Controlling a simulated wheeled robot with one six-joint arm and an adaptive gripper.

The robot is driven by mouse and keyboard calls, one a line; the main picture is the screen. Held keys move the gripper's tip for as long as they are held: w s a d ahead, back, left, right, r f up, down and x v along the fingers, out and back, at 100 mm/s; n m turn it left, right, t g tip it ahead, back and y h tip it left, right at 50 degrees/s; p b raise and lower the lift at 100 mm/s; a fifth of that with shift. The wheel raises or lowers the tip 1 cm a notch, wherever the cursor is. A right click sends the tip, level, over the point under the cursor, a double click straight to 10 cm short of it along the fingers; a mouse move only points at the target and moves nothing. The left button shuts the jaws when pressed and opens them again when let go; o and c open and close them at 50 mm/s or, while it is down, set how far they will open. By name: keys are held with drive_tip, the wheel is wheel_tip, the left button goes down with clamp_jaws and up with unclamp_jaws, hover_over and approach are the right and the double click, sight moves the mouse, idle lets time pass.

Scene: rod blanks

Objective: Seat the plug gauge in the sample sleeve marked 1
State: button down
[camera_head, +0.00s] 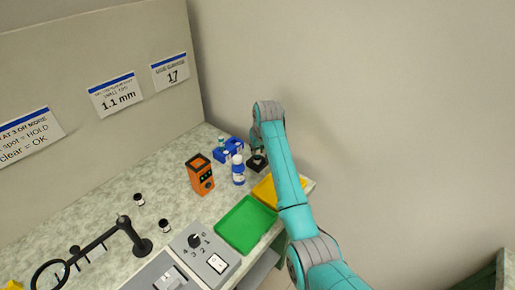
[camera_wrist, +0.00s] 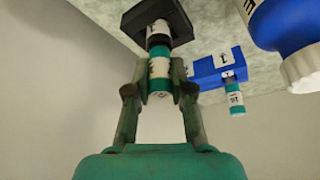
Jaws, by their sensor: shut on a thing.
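My gripper (camera_wrist: 159,76) is shut on the plug gauge (camera_wrist: 159,82), a teal cylinder with a white label band. The gauge points at a white-labelled, dark-ringed sleeve (camera_wrist: 157,31) standing in a black block (camera_wrist: 183,20). The gauge's far end lines up with the sleeve's near end and appears to meet it; how far it is inside I cannot tell. The sleeve's mark is not clearly readable. In the head view the black block (camera_head: 258,162) is at the far end of the bench, and my arm hides most of the gripper.
A blue rack (camera_wrist: 206,70) holding another teal labelled piece (camera_wrist: 236,101) is close by, with a blue bottle (camera_wrist: 285,25) beside it. An orange device (camera_head: 200,175), yellow tray (camera_head: 264,192), green tray (camera_head: 245,224) and two small black-and-white cylinders (camera_head: 138,199) (camera_head: 164,226) occupy the bench.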

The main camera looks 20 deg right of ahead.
drive_tip(key=shift+f, duration=0.15)
drive_tip(key=c, duration=1)
unclamp_jaws()
drive_tip(key=shift+r, duration=0.45)
drive_tip(key=v, duration=1.1)
drive_tip(key=shift+s+r, duration=0.15)
drive_tip(key=shift+r, duration=0.25)
drive_tip(key=shift+s, duration=0.1)
